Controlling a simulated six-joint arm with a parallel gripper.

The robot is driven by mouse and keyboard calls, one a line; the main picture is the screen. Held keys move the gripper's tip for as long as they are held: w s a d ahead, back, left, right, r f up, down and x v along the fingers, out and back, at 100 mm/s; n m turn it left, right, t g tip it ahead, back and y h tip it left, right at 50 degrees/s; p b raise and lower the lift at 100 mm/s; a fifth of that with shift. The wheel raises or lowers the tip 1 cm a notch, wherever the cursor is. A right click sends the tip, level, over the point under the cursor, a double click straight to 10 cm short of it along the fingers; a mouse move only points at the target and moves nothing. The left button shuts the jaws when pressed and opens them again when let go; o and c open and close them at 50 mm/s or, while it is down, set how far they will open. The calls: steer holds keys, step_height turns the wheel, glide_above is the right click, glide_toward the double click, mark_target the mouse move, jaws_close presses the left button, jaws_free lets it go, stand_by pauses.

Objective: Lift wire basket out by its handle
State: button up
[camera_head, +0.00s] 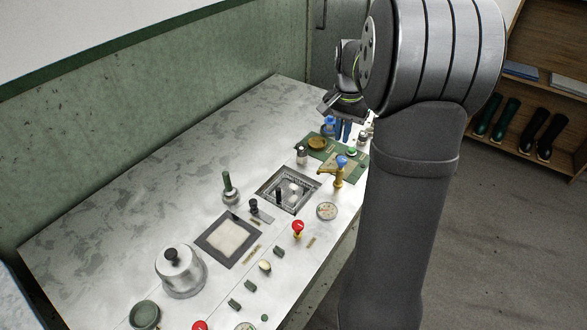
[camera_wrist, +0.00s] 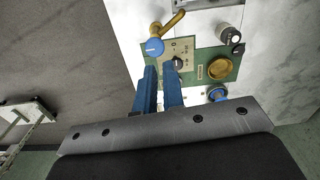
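A square metal basin (camera_head: 287,208) is set into the bench top in the head view. Inside it is a silvery piece (camera_head: 292,189) that looks like the wire basket, too small to make out clearly. A thin dark upright (camera_head: 278,196) at its left side may be its handle. My gripper (camera_head: 343,131) is beyond the basin, over the far right end of the bench. Its two blue fingers show in the wrist view (camera_wrist: 160,76) with a narrow gap and nothing between them. The basket is not clearly seen in the wrist view.
A brass tap (camera_head: 338,175) with a blue knob stands right of the basin. A green board (camera_head: 318,142) with small items lies below my gripper. A green-handled tool (camera_head: 229,188) stands left of the basin. A lidded metal pot (camera_head: 181,273) is nearer. The bench's back left is clear.

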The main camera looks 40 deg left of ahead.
steer(key=s+a+f+n, duration=0.35)
steer(key=a+n, duration=0.75)
steer(key=n, duration=0.6)
steer(key=f, duration=1.7)
steer(key=shift+s+d, duration=0.2)
steer(key=shift+s, duration=0.2)
jaws_close()
step_height(320, 180, up, 11)
stand_by(0.7)
